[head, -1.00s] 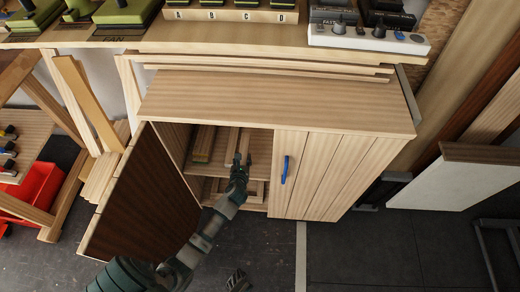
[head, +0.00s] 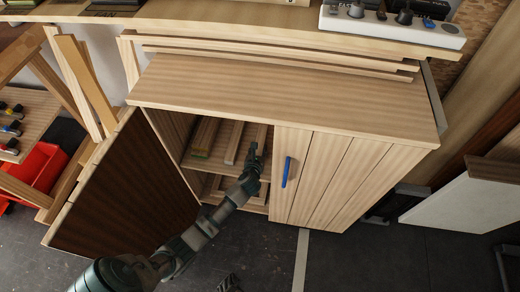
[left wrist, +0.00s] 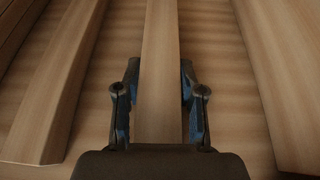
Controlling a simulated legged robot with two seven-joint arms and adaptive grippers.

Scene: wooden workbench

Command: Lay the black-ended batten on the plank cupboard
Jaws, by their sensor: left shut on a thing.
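The plank cupboard (head: 290,95) stands in the middle of the head view, its bare flat top clear and its left door (head: 125,195) swung open. My left gripper (head: 254,157) reaches into the open left half. It is shut on a pale batten (head: 260,136) lying along the shelf; in the left wrist view the batten (left wrist: 161,50) runs between the two fingers (left wrist: 160,95). No black end shows on it; its near end is hidden by the gripper. A dark shape at the bottom edge may be my right gripper (head: 230,284), too cut off to read.
The closed right door has a blue handle (head: 287,171). Behind the cupboard top are stacked boards and a workbench (head: 240,20). A red bin (head: 40,172) sits at left.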

